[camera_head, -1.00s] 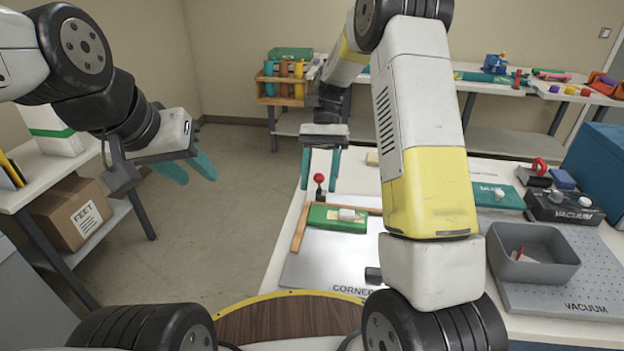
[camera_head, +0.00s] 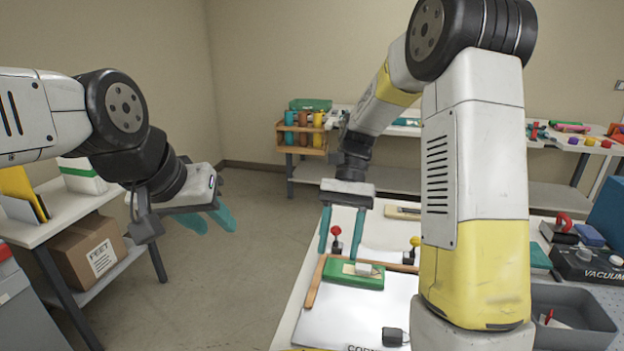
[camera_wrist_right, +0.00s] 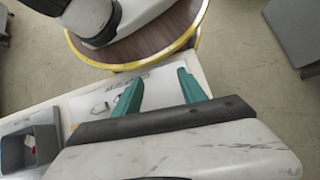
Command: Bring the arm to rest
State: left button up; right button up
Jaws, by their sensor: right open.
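My right gripper (camera_head: 338,252) is open and empty, with its teal fingers pointing down. My right forearm hides part of the worktable.
The worktable holds a white corner board (camera_head: 340,325), a red-knobbed clamp (camera_head: 337,240), a grey bin (camera_head: 585,320) and a vacuum unit (camera_head: 585,265). A shelf with a cardboard box (camera_head: 90,250) stands at left. Floor (camera_head: 240,280) between shelf and table is clear.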

jog(key=s+d+r+n+t, duration=0.5)
jog(key=s+r+t, duration=0.3)
jog(key=r+t, duration=0.3)
jog(key=shift+d+t, duration=0.8)
jog(key=shift+t, duration=0.6)
jog(key=shift+r, duration=0.1)
